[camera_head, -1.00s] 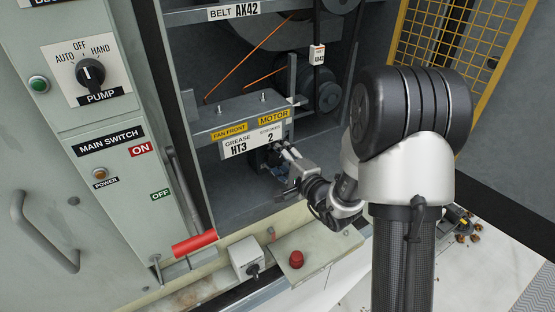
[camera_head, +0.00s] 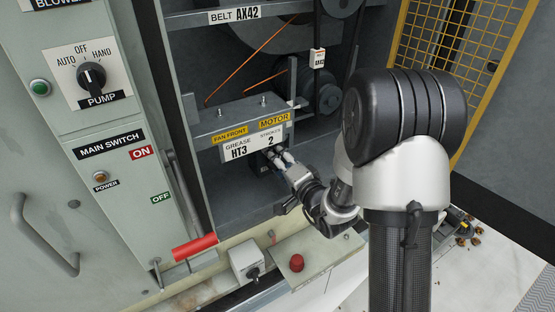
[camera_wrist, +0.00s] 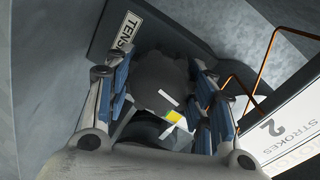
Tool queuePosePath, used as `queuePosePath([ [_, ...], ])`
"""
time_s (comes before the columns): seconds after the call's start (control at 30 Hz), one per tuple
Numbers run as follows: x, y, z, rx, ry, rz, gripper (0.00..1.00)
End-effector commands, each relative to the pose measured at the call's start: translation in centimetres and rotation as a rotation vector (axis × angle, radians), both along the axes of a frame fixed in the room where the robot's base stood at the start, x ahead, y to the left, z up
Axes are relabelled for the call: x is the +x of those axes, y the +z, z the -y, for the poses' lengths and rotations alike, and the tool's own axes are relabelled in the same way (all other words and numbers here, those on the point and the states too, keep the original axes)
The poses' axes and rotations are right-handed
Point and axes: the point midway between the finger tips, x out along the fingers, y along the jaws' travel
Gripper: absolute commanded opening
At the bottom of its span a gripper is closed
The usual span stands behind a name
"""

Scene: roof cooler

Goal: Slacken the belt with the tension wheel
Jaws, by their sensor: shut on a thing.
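The tension wheel (camera_wrist: 158,80), a dark round knob with a scalloped rim, sits in front of a dark plate labelled "TENS…" (camera_wrist: 128,30) in the wrist view. My gripper (camera_wrist: 163,92) is shut on the wheel, with one blue-padded finger on each side. A white mark and a yellow mark show between the fingers. Thin orange belt lines (camera_head: 250,60) run behind, below the "BELT AX42" label (camera_head: 234,14).
A grey panel with the pump knob (camera_head: 91,76) and main switch stands at left. A red lever handle (camera_head: 194,247), a small grey switch box (camera_head: 246,260) and a red button (camera_head: 296,263) are along the front sill. A yellow mesh guard (camera_head: 455,60) stands at right.

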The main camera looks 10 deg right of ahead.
Motion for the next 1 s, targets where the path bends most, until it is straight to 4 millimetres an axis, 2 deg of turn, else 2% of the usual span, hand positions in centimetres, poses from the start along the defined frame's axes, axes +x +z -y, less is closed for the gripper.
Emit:
queuePosePath([
  [0.3,-0.09,-0.27,0.01,0.0,0.0,-0.007,0.26],
  [0.33,-0.09,-0.27,0.01,0.0,0.0,-0.007,0.51],
  [0.6,-0.04,-0.14,0.02,0.0,0.0,-0.003,0.69],
  [1.0,-0.49,0.02,0.21,0.001,-0.001,-0.001,0.7],
])
